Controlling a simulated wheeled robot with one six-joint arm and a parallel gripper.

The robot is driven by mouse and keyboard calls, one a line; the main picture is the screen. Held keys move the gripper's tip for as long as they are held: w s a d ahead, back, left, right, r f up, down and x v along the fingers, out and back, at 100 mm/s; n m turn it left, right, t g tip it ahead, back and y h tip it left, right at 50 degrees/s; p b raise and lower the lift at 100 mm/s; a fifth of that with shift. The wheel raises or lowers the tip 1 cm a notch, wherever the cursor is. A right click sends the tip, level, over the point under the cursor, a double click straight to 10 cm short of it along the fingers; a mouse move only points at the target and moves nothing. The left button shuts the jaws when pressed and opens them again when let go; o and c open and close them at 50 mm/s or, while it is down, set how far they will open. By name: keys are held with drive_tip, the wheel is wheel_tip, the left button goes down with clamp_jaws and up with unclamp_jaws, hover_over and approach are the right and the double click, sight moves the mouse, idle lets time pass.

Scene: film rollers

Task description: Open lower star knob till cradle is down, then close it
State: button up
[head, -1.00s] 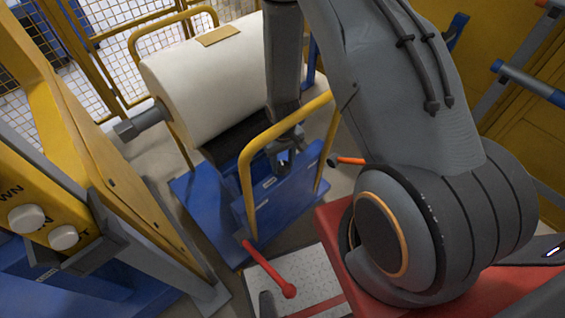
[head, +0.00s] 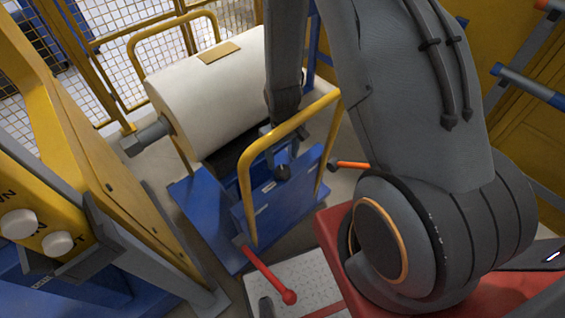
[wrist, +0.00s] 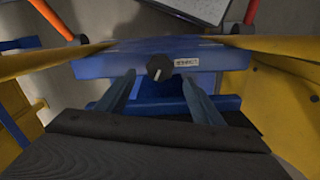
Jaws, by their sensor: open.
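A black round knob (head: 283,172) with a pale pointer line sits on the blue front panel (head: 262,207) of the roll stand. In the wrist view the knob (wrist: 160,67) is beside a small white label. My gripper (head: 285,133) is above the panel, inside the yellow hoop. In the wrist view my gripper (wrist: 158,77) is open, its fingers to the left and right of the knob, not visibly touching it. A black cradle (head: 232,152) lies under the large white roll (head: 205,88). Whether the roll rests on it is unclear. Only one knob is visible.
A yellow hoop (head: 244,178) rises around the panel. A red lever (head: 268,273) and an orange-tipped lever (head: 352,165) stick out nearby. A yellow machine with white buttons (head: 18,223) stands at left. Mesh fencing (head: 110,60) is behind.

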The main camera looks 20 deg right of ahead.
drive_tip(key=shift+r, duration=0.9)
drive_tip(key=w+a+r+t+b, duration=0.1)
drive_tip(key=w+a+r, duration=0.35)
drive_tip(key=a, duration=0.35)
drive_tip(key=s+d+r+p, duration=0.2)
drive_tip(key=s+r, duration=0.2)
drive_tip(key=r, duration=0.4)
drive_tip(key=s+d+r+m+p, duration=0.1)
drive_tip(key=s+d+r+p, duration=0.1)
drive_tip(key=s+r, duration=0.3)
drive_tip(key=s+d+r+m+t+p, duration=0.1)
drive_tip(key=s+d+r, duration=0.3)
drive_tip(key=r, duration=0.9)
drive_tip(key=shift+s+r+p, duration=0.15)
drive_tip(key=shift+r+p, duration=0.05)
drive_tip(key=shift+p, duration=0.25)
drive_tip(key=shift+a, duration=0.1)
drive_tip(key=shift+c, duration=0.2)
